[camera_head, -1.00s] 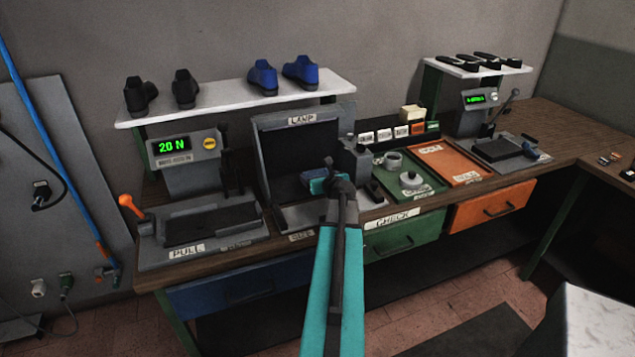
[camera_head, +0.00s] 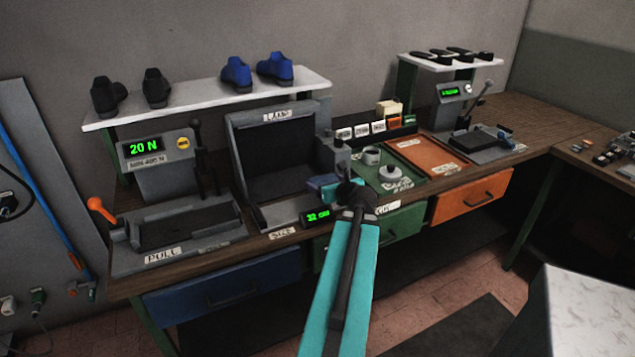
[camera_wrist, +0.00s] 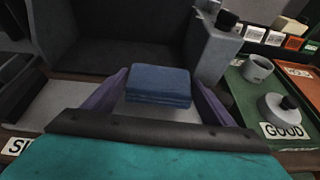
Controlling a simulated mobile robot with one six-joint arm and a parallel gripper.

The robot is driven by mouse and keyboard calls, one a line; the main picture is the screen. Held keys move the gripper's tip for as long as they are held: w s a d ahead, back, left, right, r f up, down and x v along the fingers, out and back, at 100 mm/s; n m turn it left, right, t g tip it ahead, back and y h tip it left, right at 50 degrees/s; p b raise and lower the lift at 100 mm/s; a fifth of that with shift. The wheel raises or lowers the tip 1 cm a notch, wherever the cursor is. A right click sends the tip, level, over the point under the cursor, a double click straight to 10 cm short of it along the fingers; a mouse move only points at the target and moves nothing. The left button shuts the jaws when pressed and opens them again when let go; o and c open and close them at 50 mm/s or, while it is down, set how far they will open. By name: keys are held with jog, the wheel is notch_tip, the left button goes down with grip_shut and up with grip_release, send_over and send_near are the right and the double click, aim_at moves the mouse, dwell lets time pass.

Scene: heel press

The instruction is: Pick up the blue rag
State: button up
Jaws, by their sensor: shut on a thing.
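The blue rag is a folded, layered pad (camera_wrist: 158,84) between the two purple-tinted fingers of my gripper (camera_wrist: 157,98) in the wrist view. My gripper (camera_head: 330,188) is shut on it. In the head view the rag (camera_head: 320,181) shows as a small blue patch at the gripper's tip, partly hidden by the gripper. It appears held in front of the lamp booth, over the grey plate at the bench's front edge. I cannot tell its exact height above the plate.
The dark lamp booth (camera_head: 277,150) stands behind the gripper. A grey post (camera_head: 334,155) is close on the right. The green tray (camera_head: 420,187) holds a cup (camera_head: 372,155) and a knobbed weight-like piece (camera_head: 390,175). A pull press (camera_head: 180,222) stands left; shoes rest on the shelf above.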

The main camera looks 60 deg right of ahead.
jog(key=shift+s+a+r+p, duration=0.15)
jog(key=shift+s+p, duration=0.25)
jog(key=shift+p, duration=0.3)
jog(key=shift+s+a+r+p, duration=0.15)
jog(key=shift+s+p, duration=0.25)
jog(key=shift+p, duration=0.25)
jog(key=shift+s+f+p, duration=0.1)
jog(key=shift+s+p, duration=0.2)
jog(key=shift+p, duration=0.1)
jog(key=shift+s, duration=0.1)
